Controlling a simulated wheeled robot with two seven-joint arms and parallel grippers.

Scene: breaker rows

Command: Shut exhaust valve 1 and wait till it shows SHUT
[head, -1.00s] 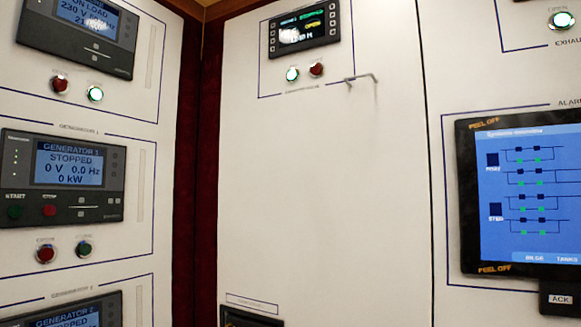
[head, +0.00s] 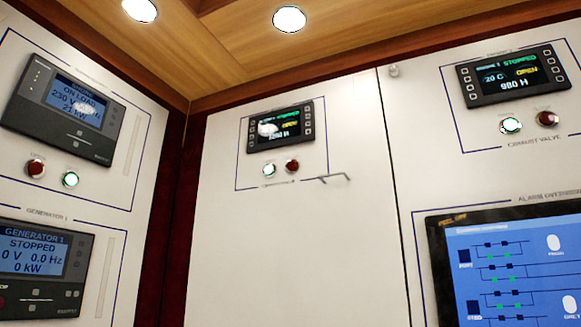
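In the head view a small dark display (head: 281,129) on the middle panel shows green text and a yellow word that looks like OPEN, partly washed out by glare. Below it are a lit green button (head: 269,169) and a dark red button (head: 292,166). On the right panel a similar display (head: 514,75) reads STOPPED, 20 C, OPEN and 980 H. Below it are a lit green button (head: 511,125) and a dark red button (head: 546,118), above the label EXHAUST VALVE. The numbers on the small labels are too blurred to tell which is valve 1. Neither gripper is in view.
A thin handle (head: 333,179) sticks out of the middle panel below the buttons. Generator displays (head: 70,102) are on the left wall. A large blue alarm screen (head: 520,270) is at lower right. The lower middle panel is bare.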

